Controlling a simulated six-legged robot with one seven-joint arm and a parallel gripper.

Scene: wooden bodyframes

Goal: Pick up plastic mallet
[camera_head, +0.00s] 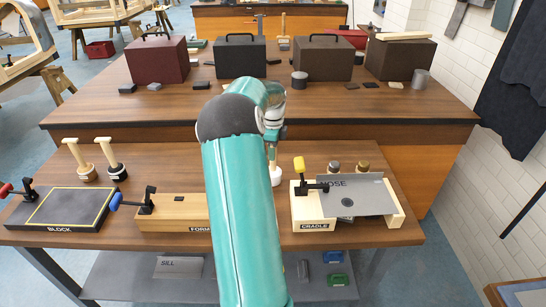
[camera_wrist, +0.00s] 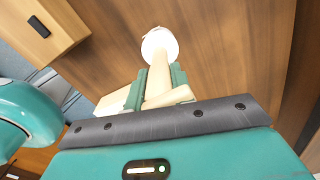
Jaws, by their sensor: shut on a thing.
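A mallet with a pale handle and a white head (camera_head: 275,176) is at the middle of the front bench, partly behind my arm. It also shows in the wrist view, with its white head (camera_wrist: 160,44) beyond the fingertips. My gripper (camera_wrist: 160,82) is shut on the pale handle, with a green finger on each side. In the head view my arm covers much of the gripper. The head is over the wooden bench top; I cannot tell whether it touches it.
Two more mallets, one light-headed (camera_head: 87,173) and one black-headed (camera_head: 118,172), stand at left. The block fixture (camera_head: 62,208), wooden form (camera_head: 172,211) and cradle (camera_head: 313,213) with a grey plate (camera_head: 358,196) line the front. Several cases, including a black one (camera_head: 240,57), stand behind.

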